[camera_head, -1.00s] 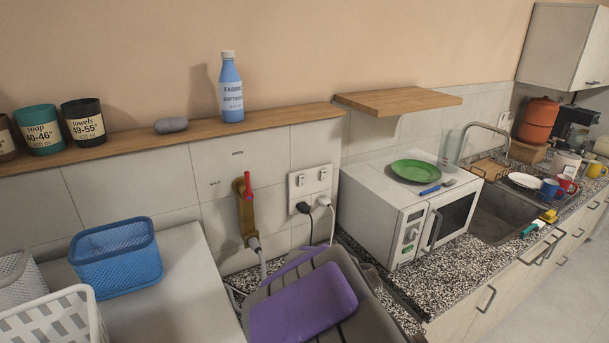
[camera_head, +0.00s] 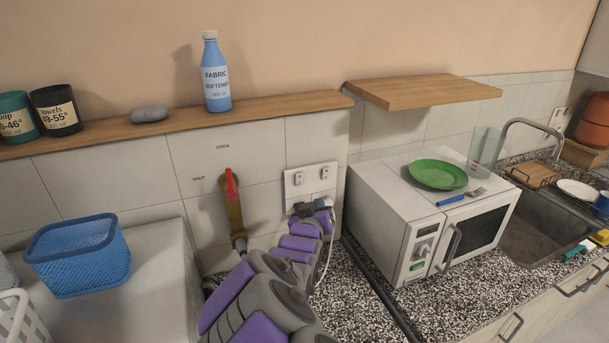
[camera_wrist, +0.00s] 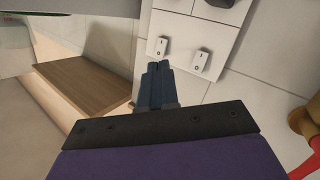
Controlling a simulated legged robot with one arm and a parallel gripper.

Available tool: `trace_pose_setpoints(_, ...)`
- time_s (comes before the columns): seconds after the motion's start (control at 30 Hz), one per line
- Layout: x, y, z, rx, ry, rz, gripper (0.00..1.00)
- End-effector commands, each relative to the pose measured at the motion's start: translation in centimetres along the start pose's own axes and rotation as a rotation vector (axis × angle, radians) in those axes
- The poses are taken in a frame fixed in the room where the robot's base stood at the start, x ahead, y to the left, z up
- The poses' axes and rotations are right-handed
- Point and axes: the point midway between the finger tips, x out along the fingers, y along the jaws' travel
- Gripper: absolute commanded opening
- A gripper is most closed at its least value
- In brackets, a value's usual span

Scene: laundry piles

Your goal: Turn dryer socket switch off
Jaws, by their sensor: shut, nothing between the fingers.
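The white double socket panel (camera_head: 310,184) is on the tiled wall left of the microwave. It carries a left switch (camera_head: 298,178) and a right switch (camera_head: 325,173). The wrist view is turned over, so the right switch (camera_wrist: 160,46) appears at left and the left switch (camera_wrist: 201,61) at right; small marks show on both. No label tells which serves the dryer. My gripper (camera_wrist: 157,68) is shut and empty, its tips just below the right switch in that picture; contact cannot be told. In the head view my gripper (camera_head: 315,207) covers the lower sockets and plugs.
A red-handled valve (camera_head: 231,186) is on the wall left of the panel. The microwave (camera_head: 430,220) stands close on the right, with a pale cable between. A wooden shelf (camera_head: 420,91) juts out above right. A blue basket (camera_head: 79,258) is at left.

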Motion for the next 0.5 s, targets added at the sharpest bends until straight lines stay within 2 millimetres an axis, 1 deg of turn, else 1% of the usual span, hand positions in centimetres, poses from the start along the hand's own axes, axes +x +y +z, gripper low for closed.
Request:
trace_pose_setpoints(0.27,0.3,-0.1,-0.2,0.000,-0.002,-0.001,0.00)
trace_pose_setpoints(0.37,0.8,-0.3,-0.6,0.001,-0.002,-0.002,0.00)
trace_pose_setpoints(0.5,2.1,-0.7,-1.3,0.004,-0.003,-0.004,0.00)
